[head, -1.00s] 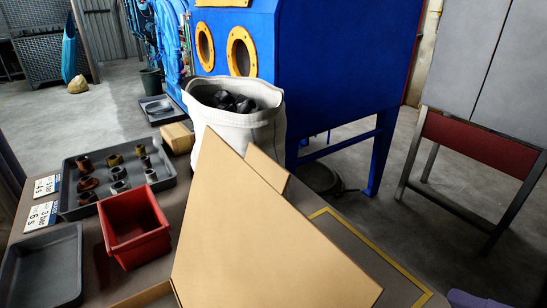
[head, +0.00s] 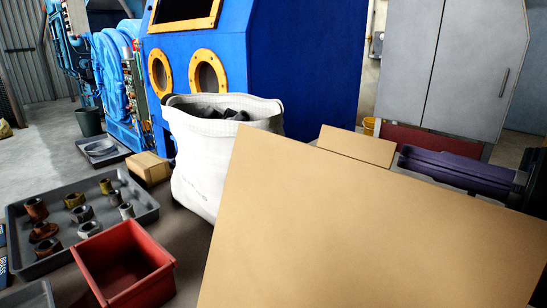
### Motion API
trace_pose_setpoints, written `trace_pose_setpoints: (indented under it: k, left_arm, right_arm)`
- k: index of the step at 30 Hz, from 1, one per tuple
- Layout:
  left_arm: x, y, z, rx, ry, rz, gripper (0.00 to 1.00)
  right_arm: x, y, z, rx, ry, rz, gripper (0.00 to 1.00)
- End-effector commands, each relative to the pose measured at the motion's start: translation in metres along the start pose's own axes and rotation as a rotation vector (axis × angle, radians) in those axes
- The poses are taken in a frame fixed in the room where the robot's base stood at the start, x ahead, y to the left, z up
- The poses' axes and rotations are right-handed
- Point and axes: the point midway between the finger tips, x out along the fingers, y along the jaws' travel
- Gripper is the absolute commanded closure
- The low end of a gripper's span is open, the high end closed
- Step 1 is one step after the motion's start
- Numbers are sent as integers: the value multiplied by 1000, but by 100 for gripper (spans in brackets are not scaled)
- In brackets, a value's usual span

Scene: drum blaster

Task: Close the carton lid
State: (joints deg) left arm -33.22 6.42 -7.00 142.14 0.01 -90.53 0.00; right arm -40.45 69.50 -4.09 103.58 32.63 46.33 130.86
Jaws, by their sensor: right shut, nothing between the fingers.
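The carton lid (head: 375,225) is a large plain tan panel that fills the lower right of the head view. It stands up at a tilt, its upper edge sloping down to the right. A smaller tan flap (head: 357,147) shows behind its top edge. The carton's body and opening are hidden or out of frame. My right gripper (head: 410,162), purple and dark, lies behind the lid's upper edge at the right, shut and empty. The lid partly hides it, and I cannot tell whether they touch. My left gripper is not in view.
A white sack (head: 208,160) with dark pieces stands just left of the lid. A red bin (head: 125,270), a grey tray (head: 40,262) of metal fittings and a small cardboard box (head: 148,168) are at the left. A blue blasting cabinet (head: 300,70) stands behind.

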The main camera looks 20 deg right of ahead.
Motion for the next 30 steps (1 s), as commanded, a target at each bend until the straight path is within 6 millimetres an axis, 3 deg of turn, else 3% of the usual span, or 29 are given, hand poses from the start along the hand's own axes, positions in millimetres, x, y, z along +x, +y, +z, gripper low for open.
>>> trace_pose_setpoints:
  k: [5,7,12,30]
  left_arm:
    - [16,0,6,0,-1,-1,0]
    - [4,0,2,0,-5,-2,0]
    - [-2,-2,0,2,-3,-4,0]
    - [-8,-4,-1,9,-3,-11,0]
  right_arm:
    - [32,2,0,-2,-4,-6,100]
    - [34,-3,16,7,-1,-2,100]
    - [38,-1,34,4,0,0,100]
    - [40,-1,44,-10,0,4,100]
